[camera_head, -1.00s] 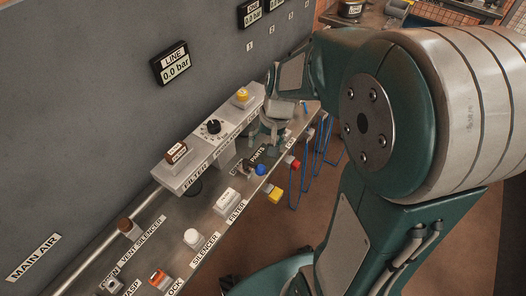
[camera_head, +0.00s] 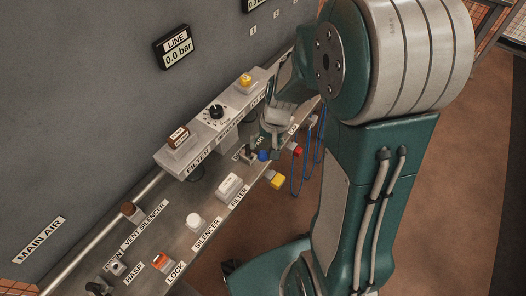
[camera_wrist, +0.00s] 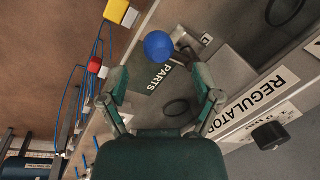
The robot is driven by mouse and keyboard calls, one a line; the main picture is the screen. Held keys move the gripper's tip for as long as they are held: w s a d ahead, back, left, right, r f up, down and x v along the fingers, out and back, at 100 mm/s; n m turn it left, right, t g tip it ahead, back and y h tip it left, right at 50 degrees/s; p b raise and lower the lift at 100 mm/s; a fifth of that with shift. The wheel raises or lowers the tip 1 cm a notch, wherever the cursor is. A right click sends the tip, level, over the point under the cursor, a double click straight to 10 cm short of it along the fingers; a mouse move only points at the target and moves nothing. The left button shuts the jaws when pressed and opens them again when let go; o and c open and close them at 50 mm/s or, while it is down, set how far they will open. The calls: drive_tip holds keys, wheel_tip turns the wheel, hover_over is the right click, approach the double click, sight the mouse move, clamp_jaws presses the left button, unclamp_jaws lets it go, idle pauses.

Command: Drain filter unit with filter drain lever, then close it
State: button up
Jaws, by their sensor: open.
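The filter unit (camera_head: 186,153) is a grey box with a FILTER label and a brown-topped block on it, at the wall side of the bench in the head view. A blue ball knob (camera_head: 263,155) stands at the bench edge near it; I cannot tell whether it is the filter drain lever. In the wrist view the blue ball (camera_wrist: 158,46) lies just beyond and between my fingertips. My gripper (camera_wrist: 160,80) is open and empty, its two green fingers spread. In the head view my gripper (camera_head: 273,146) is close to the blue ball, partly hidden by my arm.
A red knob (camera_wrist: 95,65) and yellow block (camera_wrist: 121,12) sit along the bench edge, with blue hoses (camera_head: 307,165) hanging there. A REGULATOR label and black dial (camera_wrist: 270,135) are to the right in the wrist view. The LINE display (camera_head: 177,53) reads 0.0 bar.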

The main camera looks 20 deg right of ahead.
sight(263, 152)
drive_tip(key=f, duration=0.4)
drive_tip(key=shift+w+a, duration=0.1)
drive_tip(key=shift+a, duration=0.3)
